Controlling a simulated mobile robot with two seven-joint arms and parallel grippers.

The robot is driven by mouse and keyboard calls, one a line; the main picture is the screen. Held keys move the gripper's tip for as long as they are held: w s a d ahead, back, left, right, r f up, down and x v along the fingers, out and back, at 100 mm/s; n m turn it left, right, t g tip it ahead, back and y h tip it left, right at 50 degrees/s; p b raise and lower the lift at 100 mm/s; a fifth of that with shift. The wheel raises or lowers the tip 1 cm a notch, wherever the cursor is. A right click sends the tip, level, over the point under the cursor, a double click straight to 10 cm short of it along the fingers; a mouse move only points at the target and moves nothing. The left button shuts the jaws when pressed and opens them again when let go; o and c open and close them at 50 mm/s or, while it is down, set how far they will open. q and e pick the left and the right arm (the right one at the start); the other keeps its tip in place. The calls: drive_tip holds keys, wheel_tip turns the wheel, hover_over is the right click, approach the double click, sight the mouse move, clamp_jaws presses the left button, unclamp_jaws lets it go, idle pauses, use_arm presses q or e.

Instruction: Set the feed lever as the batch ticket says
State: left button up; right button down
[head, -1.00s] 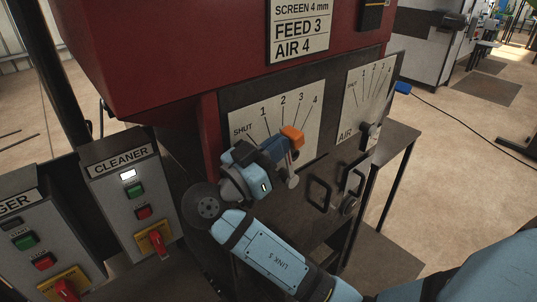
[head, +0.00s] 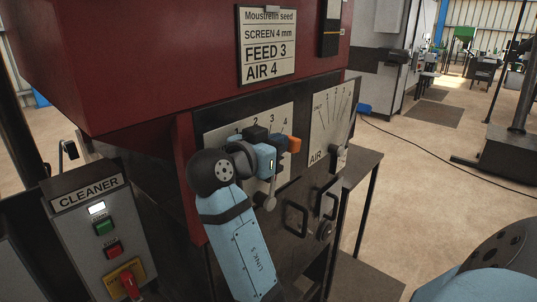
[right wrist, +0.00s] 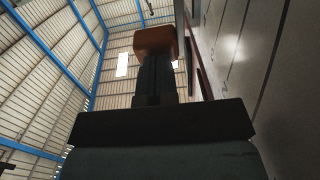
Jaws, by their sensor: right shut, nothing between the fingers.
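The batch ticket (head: 267,45) on the red machine reads Moustrelin seed, SCREEN 4 mm, FEED 3, AIR 4. Below it is a scale plate (head: 222,137) with marks 1 to 4, partly covered by my right arm. A metal lever with a rounded end (head: 270,203) shows just below my right gripper; its upper part is hidden, so its mark cannot be read. My right gripper (head: 293,144), with orange fingertips, is shut and empty in front of the plate's right edge, near 4. Its fingertips (right wrist: 155,42) also show in the right wrist view. My left gripper is out of view.
The AIR plate (head: 325,115) and its lever (head: 338,157) are to the right. Black handles (head: 296,217) stick out below the plates. The CLEANER box (head: 90,230) stands at lower left. Open floor lies to the right, crossed by a cable.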

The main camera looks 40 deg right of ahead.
drive_tip(key=shift+d, duration=0.55)
idle(0.4)
